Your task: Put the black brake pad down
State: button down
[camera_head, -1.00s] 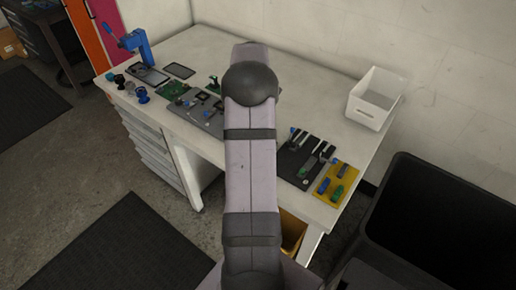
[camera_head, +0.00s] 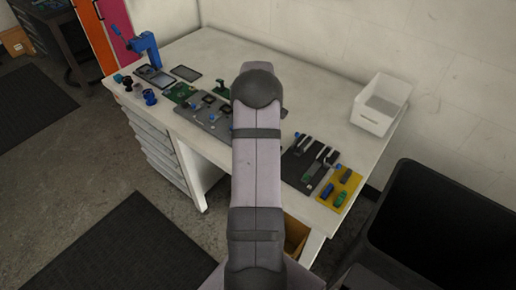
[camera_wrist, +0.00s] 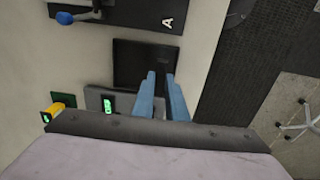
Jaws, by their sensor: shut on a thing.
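My gripper (camera_wrist: 160,76) shows in the wrist view as two blue-grey fingers, close together with a dark strip between them. It is shut on a dark thing, which I take to be the black brake pad; its shape is mostly hidden between the fingers. The fingertips overlap a flat black tray (camera_wrist: 132,60) on the pale bench top; I cannot tell how far above it they are. In the head view my arm hides the gripper and what it holds.
Beside the tray are a grey device (camera_wrist: 95,98) with a green display and a yellow piece (camera_wrist: 62,108). A black board (camera_wrist: 120,12) marked A lies above. The bench edge drops to the floor at right. A white bin (camera_head: 380,103) stands on the bench's right end.

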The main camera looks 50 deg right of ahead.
jog(key=shift+f+p, duration=0.6)
jog(key=shift+f, duration=1.25)
jog(key=shift+f, duration=0.1)
jog(key=shift+f, duration=0.15)
jog(key=c, duration=2)
grip_release()
jog(key=shift+c, duration=0.2)
notch_tip(320, 180, up, 13)
jog(key=b, duration=0.3)
jog(key=shift+f+b, duration=0.2)
jog(key=shift+b, duration=0.1)
